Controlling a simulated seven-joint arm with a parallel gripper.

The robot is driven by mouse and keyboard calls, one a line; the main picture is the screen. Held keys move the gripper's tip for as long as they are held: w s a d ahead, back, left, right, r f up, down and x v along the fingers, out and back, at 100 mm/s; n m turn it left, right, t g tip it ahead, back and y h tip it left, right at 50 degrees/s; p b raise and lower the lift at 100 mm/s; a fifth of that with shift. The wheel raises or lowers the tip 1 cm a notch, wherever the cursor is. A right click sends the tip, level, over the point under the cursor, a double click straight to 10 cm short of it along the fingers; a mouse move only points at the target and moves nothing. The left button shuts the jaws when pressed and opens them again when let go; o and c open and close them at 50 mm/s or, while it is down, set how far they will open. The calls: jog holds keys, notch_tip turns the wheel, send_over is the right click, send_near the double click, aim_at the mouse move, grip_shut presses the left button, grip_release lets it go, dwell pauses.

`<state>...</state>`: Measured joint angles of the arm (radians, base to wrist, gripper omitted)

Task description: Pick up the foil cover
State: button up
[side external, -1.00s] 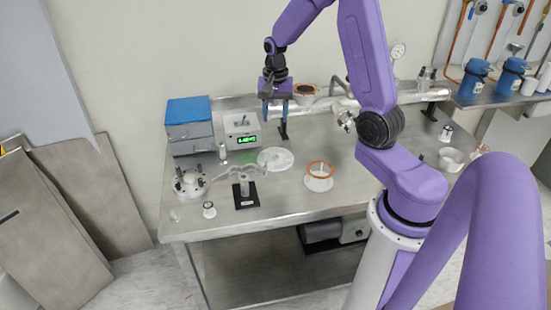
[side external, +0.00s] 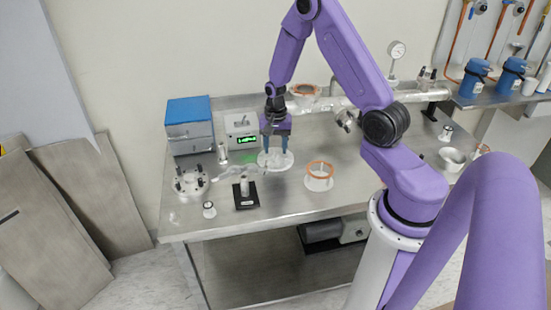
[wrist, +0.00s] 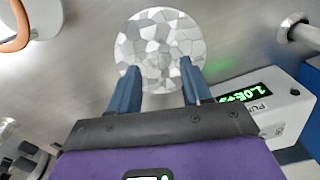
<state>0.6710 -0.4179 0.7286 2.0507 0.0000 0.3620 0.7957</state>
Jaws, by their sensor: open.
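The foil cover (side external: 275,163) is a round, silvery, crinkled disc on the steel table, left of the middle. It also shows in the wrist view (wrist: 158,42) as a faceted disc at the top centre. My gripper (side external: 275,150) points down over the foil cover, with its two blue fingers apart. In the wrist view my open gripper (wrist: 159,66) has nothing between its fingers, and their tips overlap the disc's near edge. I cannot tell whether the tips touch the foil.
A gauge box (side external: 241,129) with a green display stands close behind and left. A blue-topped box (side external: 189,125) is farther left. An orange-ringed white piece (side external: 319,176) stands right of the foil. A black-based stand (side external: 245,193) and a bolted round flange (side external: 190,182) are at front left.

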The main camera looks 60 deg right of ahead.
jog(key=shift+f, duration=0.85)
grip_shut()
jog(key=shift+r, duration=0.1)
